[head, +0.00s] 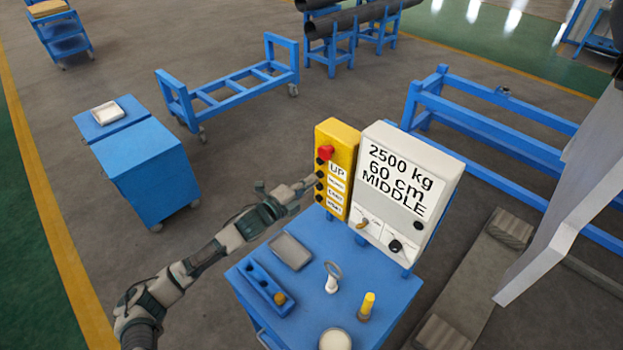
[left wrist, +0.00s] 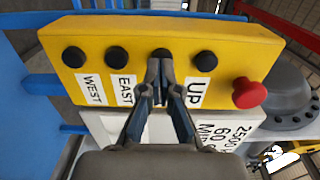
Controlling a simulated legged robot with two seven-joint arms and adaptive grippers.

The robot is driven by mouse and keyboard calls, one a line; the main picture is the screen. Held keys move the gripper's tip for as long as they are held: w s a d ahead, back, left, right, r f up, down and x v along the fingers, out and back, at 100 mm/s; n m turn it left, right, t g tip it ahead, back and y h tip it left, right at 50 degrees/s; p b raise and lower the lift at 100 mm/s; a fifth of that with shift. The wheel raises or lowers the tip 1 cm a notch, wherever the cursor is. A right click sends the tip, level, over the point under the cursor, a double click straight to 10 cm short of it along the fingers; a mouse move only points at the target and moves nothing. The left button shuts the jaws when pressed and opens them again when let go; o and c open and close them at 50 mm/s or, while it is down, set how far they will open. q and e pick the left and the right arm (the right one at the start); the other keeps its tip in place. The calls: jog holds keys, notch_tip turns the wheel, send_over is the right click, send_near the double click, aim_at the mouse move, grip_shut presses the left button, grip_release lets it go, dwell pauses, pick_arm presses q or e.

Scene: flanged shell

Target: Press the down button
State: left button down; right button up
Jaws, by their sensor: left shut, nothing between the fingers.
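The yellow control box (head: 345,145) stands upright at the back of the blue cart, with a red knob and a column of black buttons beside white labels. In the left wrist view the box (left wrist: 120,35) lies sideways, with labels WEST, EAST and UP readable. My left gripper (head: 313,181) is shut and empty at the front of the box. In the left wrist view its fingertips (left wrist: 160,68) overlap the black button (left wrist: 161,53) between the EAST and UP buttons. That button's label is hidden behind the fingers. I cannot tell whether the tips touch the button. My right gripper is not in view.
A white display box (head: 410,180) reading 2500 kg, 60 cm, MIDDLE stands right beside the control box. The blue cart (head: 310,318) holds a grey tray (head: 290,251) and small tools. The red knob (left wrist: 249,93) sits beyond the UP button (left wrist: 205,60).

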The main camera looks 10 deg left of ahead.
pick_arm(q)
jog(key=shift+w+d, duration=0.1)
jog(key=shift+w, duration=0.25)
